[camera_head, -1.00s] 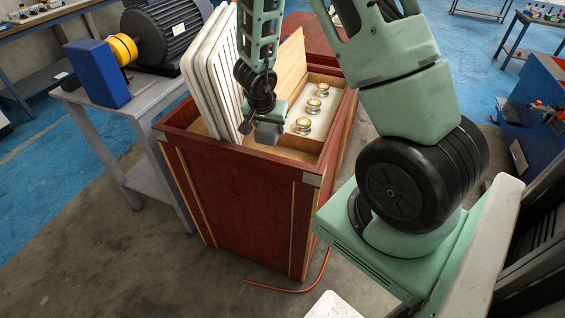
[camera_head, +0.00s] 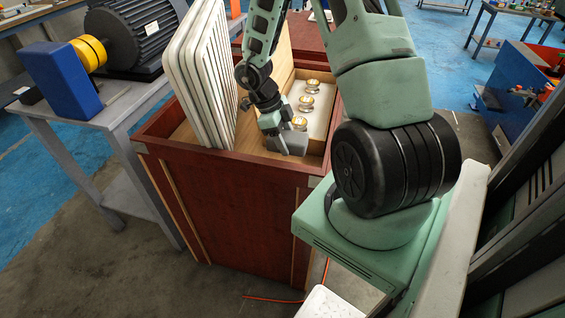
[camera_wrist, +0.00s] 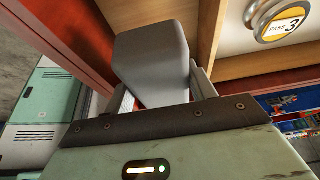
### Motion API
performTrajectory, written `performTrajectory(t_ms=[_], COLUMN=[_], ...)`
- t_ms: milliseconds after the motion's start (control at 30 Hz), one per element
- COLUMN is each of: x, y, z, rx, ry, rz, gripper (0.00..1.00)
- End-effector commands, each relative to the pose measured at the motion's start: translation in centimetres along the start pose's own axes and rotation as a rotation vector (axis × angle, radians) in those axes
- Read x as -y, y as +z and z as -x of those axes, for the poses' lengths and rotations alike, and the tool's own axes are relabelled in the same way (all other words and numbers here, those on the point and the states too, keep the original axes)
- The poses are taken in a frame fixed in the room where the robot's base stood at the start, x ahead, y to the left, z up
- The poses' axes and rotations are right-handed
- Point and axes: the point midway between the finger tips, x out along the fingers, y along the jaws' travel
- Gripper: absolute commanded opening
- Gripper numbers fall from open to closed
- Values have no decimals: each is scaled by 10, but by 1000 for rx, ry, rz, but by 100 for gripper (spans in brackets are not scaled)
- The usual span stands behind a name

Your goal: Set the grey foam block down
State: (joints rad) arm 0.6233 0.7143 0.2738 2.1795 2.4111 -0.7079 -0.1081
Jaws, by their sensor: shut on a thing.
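The grey foam block (camera_wrist: 152,62) is held between the two fingers of my gripper (camera_wrist: 160,92) in the wrist view. In the head view the block (camera_head: 290,142) hangs below my gripper (camera_head: 272,124), over the near end of the red wooden crate (camera_head: 225,172). Its underside is hidden, so I cannot tell whether it touches anything. In the wrist view, a wooden edge and a white panel with a knob labelled "PASS 3" (camera_wrist: 282,22) lie just right of the block.
White panels (camera_head: 195,75) stand upright in the crate to the left of my gripper. Several gold-topped knobs (camera_head: 300,123) line the white strip at the right. A bare wooden floor strip (camera_head: 250,142) shows between them. A grey bench (camera_head: 110,100) with a motor stands left.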

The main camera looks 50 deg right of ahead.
Motion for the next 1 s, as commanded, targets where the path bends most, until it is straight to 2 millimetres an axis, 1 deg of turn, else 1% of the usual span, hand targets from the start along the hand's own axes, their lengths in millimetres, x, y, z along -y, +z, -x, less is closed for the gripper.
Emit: performTrajectory(t_ms=[33, 100, 200, 367, 500, 600, 967, 1000], x=[-1, -1, -1, 0, -1, 0, 0, 0], y=[5, 9, 14, 18, 25, 29, 30, 30], z=[-11, -22, -32, -42, -61, -70, -73, -72], rx=[-4, -2, -1, 0, -1, 0, 1, 2], ry=[2, 1, 0, -1, 0, -2, -2, -2], rz=[4, 5, 6, 5, 7, 8, 6, 6], gripper=[31, 31, 31, 31, 31, 31, 31, 67])
